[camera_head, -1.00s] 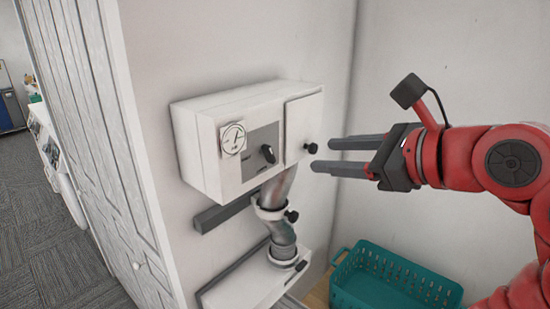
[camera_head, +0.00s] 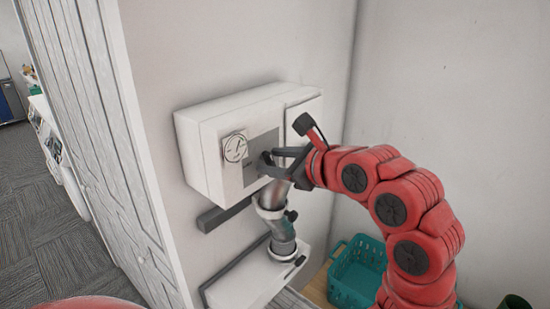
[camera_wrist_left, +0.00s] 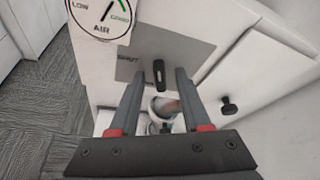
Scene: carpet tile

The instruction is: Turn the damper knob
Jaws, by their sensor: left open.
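The damper knob (camera_head: 264,158) is a black oblong knob on the grey panel of a white wall box (camera_head: 205,150). In the left wrist view the knob (camera_wrist_left: 158,72) stands roughly upright, right of the word SHUT. My left gripper (camera_head: 270,160) is open, its fingers reaching to the panel. In the left wrist view its tips (camera_wrist_left: 159,80) lie either side of the knob, with a visible gap on each side. In the head view the fingers partly hide the knob. My right gripper is not in view.
A round air gauge (camera_head: 235,147) sits left of the knob. A metal pipe (camera_head: 272,203) with a black side knob (camera_head: 291,215) runs below the box. A small black door knob (camera_wrist_left: 229,105) is to the right. A teal basket (camera_head: 355,270) stands lower right.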

